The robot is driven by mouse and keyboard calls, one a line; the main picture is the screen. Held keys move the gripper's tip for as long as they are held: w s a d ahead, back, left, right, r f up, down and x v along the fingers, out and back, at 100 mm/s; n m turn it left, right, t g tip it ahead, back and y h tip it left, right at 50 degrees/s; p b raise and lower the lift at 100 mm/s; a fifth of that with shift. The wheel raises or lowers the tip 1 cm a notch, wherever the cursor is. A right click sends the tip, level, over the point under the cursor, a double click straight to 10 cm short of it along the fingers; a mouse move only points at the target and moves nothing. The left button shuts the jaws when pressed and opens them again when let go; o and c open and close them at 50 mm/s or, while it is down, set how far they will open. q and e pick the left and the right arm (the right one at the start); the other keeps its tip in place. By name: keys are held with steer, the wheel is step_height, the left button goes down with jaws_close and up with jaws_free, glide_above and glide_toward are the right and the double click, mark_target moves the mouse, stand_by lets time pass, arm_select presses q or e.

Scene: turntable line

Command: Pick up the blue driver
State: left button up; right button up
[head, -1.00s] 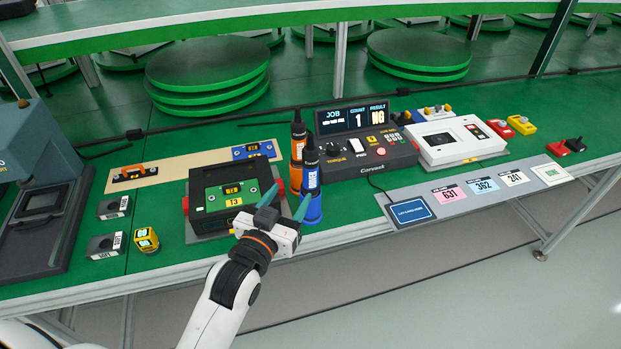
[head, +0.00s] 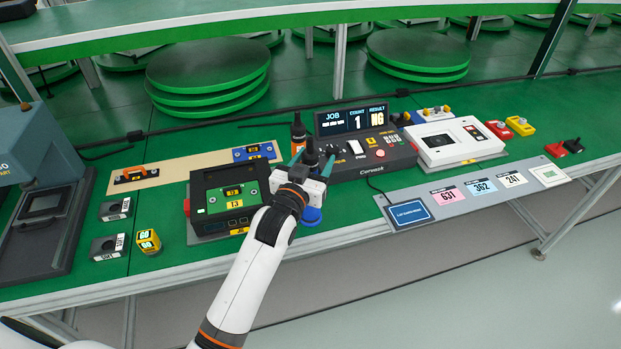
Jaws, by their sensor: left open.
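The blue driver (head: 311,215) stands upright at the front edge of the green bench. My left gripper covers most of it; its dark top and blue base show. My left gripper (head: 314,166) is open, with one teal finger on each side of the driver's upper part. I cannot tell whether the fingers touch it. An orange driver (head: 298,131) stands just behind, partly hidden by the gripper. My right gripper is not in view.
A black fixture (head: 210,219) with a green board sits close left of the gripper. The tester console (head: 370,160) with its lit display stands close right and behind. A grey card strip (head: 460,210) lies right.

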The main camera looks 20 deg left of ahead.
arm_select(q)
steer(key=shift+c, duration=0.3)
steer(key=shift+w+r, duration=0.1)
jaws_close()
